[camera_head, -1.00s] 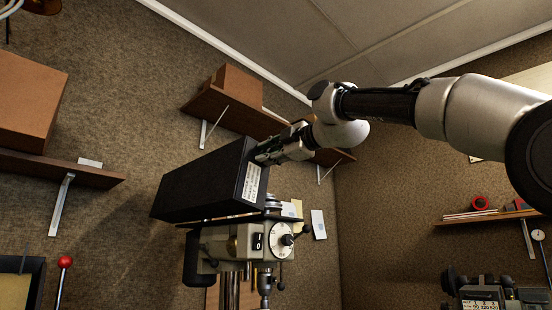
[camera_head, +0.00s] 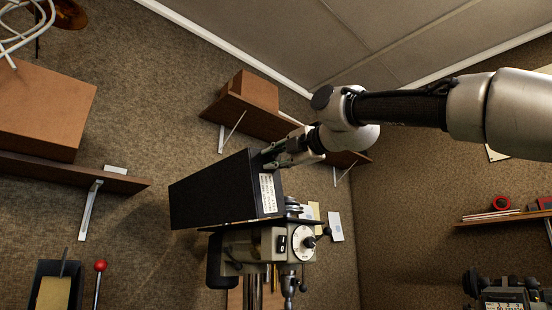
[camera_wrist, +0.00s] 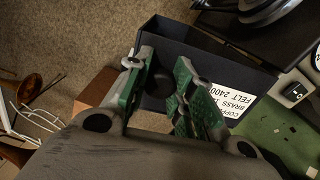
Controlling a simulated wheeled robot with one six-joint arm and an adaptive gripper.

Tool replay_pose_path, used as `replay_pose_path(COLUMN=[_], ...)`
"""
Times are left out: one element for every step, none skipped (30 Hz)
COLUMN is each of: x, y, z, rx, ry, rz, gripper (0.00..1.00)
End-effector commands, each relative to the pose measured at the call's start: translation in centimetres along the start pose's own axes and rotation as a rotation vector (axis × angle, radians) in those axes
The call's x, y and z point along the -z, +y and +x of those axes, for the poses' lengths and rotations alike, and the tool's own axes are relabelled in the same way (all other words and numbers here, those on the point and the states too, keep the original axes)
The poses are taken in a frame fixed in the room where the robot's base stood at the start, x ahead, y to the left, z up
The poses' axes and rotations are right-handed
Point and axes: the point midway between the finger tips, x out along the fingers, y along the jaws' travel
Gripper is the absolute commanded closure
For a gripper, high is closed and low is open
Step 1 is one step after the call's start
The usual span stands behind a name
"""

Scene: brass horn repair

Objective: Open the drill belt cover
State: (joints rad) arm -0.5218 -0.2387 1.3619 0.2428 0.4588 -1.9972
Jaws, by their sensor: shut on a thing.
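The drill belt cover (camera_head: 215,190) is a long black box with a white label, on top of the drill press (camera_head: 268,245). My gripper (camera_head: 272,155) is at the cover's upper front corner, by the label. In the wrist view, its green-padded fingers (camera_wrist: 163,75) close about a dark rounded part of the black cover (camera_wrist: 215,55); the exact contact is partly hidden. That view looks into a dark hollow in the cover. Grey pulley discs (camera_wrist: 265,10) show beside it, so the cover appears at least partly raised.
A wall shelf (camera_head: 245,115) with a brown box (camera_head: 255,90) is just behind my gripper. Another shelf (camera_head: 75,172) bears a larger brown box (camera_head: 45,110) at left. A red-knobbed lever (camera_head: 100,266) stands lower left. A shelf (camera_head: 505,215) and a machine (camera_head: 500,292) are at right.

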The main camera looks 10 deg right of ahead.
Motion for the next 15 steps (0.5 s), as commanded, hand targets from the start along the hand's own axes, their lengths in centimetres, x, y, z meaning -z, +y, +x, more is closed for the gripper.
replay_pose_path(x=[-0.04, -0.04, -0.04, -0.04, -0.04, -0.04, -0.04, -0.04, -0.04, -0.04, -0.03, -0.03, -0.03, -0.03, -0.03], y=[-0.01, -0.01, -0.02, -0.02, -0.02, -0.02, -0.02, -0.02, -0.02, -0.02, -0.03, -0.03, -0.02, -0.02, -0.03], z=[-0.01, -0.01, -0.01, 0.0, 0.0, 0.0, 0.0, 0.0, 0.0, 0.0, 0.01, 0.01, 0.01, 0.01, 0.01], rx=[0.0, 0.0, 0.0, 0.0, 0.001, 0.001, 0.001, 0.001, 0.001, 0.001, 0.001, 0.001, 0.001, 0.001, 0.001], ry=[-0.001, -0.001, -0.001, -0.001, -0.001, -0.001, -0.001, -0.001, -0.001, -0.001, -0.001, -0.001, 0.0, 0.0, 0.0], rz=[0.0, 0.0, 0.0, 0.0, 0.0, 0.0, 0.0, 0.0, 0.0, 0.001, 0.001, 0.001, 0.001, 0.001, 0.001], gripper=[1.0, 1.0, 1.0, 1.0, 1.0, 0.71, 0.65, 0.6, 0.53, 0.53, 0.53, 0.53, 0.53, 0.53, 0.53])
